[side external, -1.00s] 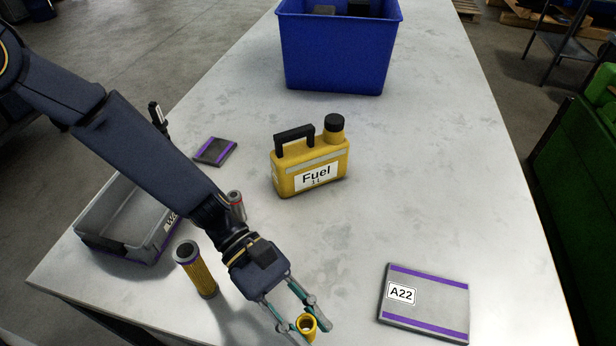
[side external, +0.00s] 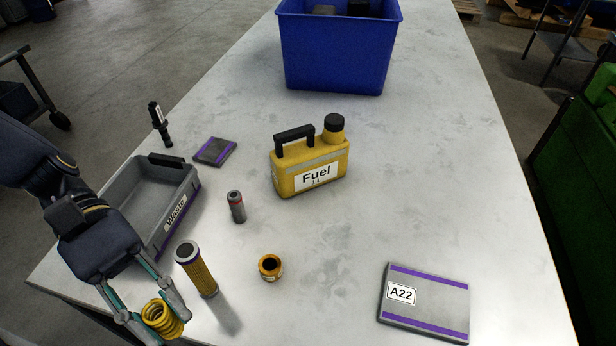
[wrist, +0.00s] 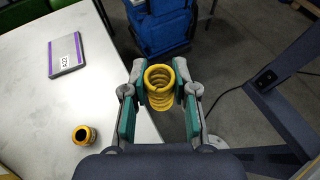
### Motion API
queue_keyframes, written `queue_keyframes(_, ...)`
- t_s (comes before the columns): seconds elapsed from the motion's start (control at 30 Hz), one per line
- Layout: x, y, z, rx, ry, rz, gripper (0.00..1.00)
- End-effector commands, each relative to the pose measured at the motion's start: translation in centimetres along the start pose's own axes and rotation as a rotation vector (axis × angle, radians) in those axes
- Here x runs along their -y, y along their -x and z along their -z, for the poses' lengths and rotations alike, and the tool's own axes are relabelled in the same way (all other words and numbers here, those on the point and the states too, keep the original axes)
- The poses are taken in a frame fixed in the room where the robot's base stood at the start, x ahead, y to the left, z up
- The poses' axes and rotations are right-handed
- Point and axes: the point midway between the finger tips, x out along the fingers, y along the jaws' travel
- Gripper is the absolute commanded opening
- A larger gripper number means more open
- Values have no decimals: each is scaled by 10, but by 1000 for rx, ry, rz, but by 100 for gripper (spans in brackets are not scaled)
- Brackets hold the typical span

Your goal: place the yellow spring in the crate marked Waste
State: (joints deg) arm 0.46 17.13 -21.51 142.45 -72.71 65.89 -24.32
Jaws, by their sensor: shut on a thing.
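The yellow spring (side external: 162,318) is a coil held between the fingers of my gripper (side external: 150,308), at the lower left of the side view. In the wrist view the spring (wrist: 160,88) sits between the green finger pads of my gripper (wrist: 158,105), which are shut on it. It is held clear of the table, near the table's front left edge. The grey crate marked Waste (side external: 176,216) stands on the table at the left, with a purple stripe along its lower edge. My gripper is in front of the crate, not over it. The crate's visible inside looks empty.
A yellow filter cylinder (side external: 204,275) stands between my gripper and an orange-brown ring (side external: 270,267). A small grey cylinder (side external: 236,206), yellow fuel can (side external: 310,172), dark purple-edged plate (side external: 215,151), black injector-like part (side external: 160,124), A22 plate (side external: 425,302) and blue bin (side external: 338,50) also stand around.

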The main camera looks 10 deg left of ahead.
Motion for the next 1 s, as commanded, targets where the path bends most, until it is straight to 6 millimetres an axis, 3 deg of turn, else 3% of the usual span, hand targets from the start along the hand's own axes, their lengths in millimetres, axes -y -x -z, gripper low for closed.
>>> queue_keyframes(0.23, -13, 115, 20, -4, 127, -320, 0)
queue_keyframes(0.4, 6, 202, 34, -3, 250, -612, 0)
queue_keyframes(0.5, 23, 242, 41, -3, 316, -769, 0)
queue_keyframes(0.63, 42, 277, 49, -1, 383, -931, 0)
queue_keyframes(0.8, 55, 299, 54, 0, 428, -1033, 0)
queue_keyframes(0.9, 49, 305, 61, 2, 435, -1045, 0)
queue_keyframes(1.0, 32, 311, 74, 4, 436, -1044, 0)
